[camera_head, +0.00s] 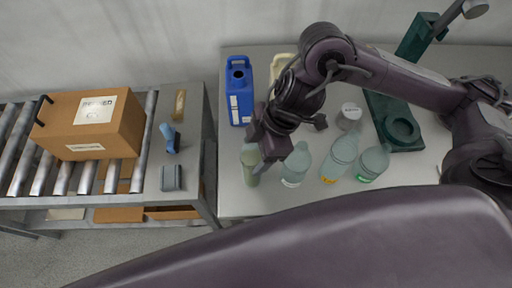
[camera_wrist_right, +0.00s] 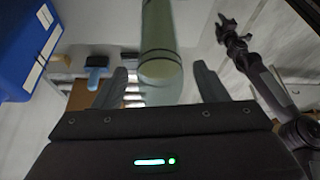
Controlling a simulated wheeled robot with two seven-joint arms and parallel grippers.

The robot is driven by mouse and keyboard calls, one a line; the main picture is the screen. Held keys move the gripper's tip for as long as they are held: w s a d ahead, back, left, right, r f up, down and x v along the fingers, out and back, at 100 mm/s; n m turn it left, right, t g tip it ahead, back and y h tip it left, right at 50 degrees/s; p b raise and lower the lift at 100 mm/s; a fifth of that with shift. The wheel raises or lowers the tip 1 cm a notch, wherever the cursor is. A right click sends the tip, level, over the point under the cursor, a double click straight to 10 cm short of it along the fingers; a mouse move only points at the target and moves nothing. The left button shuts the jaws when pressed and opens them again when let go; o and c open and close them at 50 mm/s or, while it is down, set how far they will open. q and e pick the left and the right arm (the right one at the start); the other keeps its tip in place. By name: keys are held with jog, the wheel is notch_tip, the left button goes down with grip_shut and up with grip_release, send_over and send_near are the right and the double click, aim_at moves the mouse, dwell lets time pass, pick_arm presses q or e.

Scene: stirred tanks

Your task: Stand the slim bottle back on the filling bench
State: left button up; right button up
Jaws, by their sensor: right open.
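A slim pale olive-green bottle (camera_head: 250,168) is at the left edge of the filling bench (camera_head: 235,205), looking upright in the head view. In the right wrist view the bottle (camera_wrist_right: 160,40) shows between the two fingers, with gaps on both sides. My right gripper (camera_head: 260,155) is open over the bottle, partly covering its top. The fingertips (camera_wrist_right: 160,70) do not visibly touch it. Whether its base rests on the bench is hard to tell. My left gripper (camera_wrist_right: 230,27) seems to show small at the upper right of the right wrist view; its jaws are unclear.
Three bottles (camera_head: 296,165) (camera_head: 340,158) (camera_head: 373,164) stand just right of the gripper. A blue canister (camera_head: 239,95) is behind. A green stand (camera_head: 395,118) is farther right. Left, past a gap, a roller conveyor (camera_head: 85,178) bears a cardboard box (camera_head: 90,125).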

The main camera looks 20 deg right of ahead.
jog(key=shift+r, duration=0.1)
jog(key=shift+d+r, duration=0.1)
jog(key=shift+r, duration=0.2)
jog(key=p+v, duration=0.1)
jog(key=v, duration=1)
jog(key=shift+r+p, duration=0.2)
jog(key=shift+p, duration=0.2)
jog(key=shift+d, duration=0.15)
